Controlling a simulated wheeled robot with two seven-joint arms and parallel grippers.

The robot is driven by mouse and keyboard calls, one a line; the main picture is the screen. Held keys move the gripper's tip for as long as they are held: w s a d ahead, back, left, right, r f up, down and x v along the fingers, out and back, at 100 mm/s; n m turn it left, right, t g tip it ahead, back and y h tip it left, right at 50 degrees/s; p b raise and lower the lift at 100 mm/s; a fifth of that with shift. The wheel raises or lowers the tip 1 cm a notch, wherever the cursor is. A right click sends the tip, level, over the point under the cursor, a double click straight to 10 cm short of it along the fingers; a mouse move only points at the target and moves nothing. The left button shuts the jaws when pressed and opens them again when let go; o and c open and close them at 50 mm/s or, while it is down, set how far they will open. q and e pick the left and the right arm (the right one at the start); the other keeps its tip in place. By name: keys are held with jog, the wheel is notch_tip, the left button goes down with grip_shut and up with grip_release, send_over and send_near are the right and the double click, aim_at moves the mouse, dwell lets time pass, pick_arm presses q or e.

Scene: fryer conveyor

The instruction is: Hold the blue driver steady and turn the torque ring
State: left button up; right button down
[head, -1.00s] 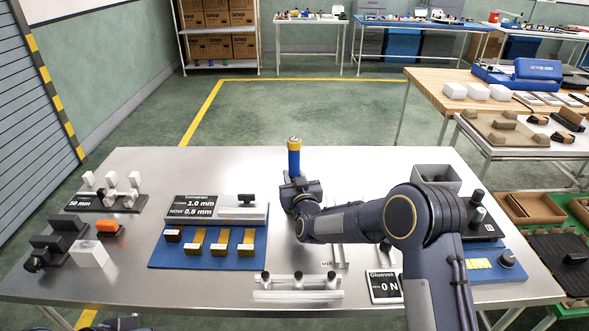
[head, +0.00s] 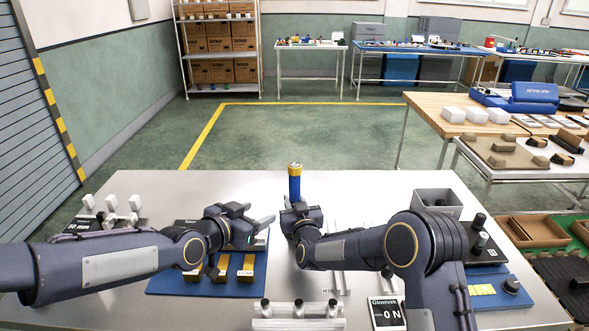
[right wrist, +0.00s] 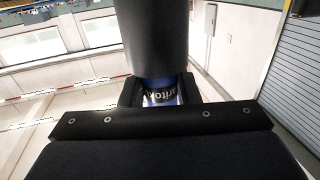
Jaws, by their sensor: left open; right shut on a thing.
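The blue driver (head: 294,189) stands upright above the table's middle, with a yellow ring (head: 294,169) at its top. My right gripper (head: 291,207) is shut on the driver's lower part, which it hides in the head view. In the right wrist view the driver's blue body with white lettering (right wrist: 162,97) shows between the fingers, and a large dark cylinder hides what lies above. My left gripper (head: 262,222) is open and empty, left of the driver and apart from it, its fingers pointing right toward the driver's side.
A blue mat (head: 165,283) with several gold blocks lies under my left gripper. A grey open bin (head: 437,197) stands at the right back. The table behind the driver is clear.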

pick_arm(q)
jog(key=t+h, duration=0.2)
send_near(291, 172)
jog(key=s+f, duration=0.1)
jog(key=shift+t, duration=0.5)
jog(key=x, duration=1.2)
jog(key=shift+w+d+r, duration=0.1)
jog(key=shift+w+r, duration=0.1)
jog(key=shift+w, duration=0.15)
jog(key=c, duration=0.9)
jog(key=shift+c, duration=0.2)
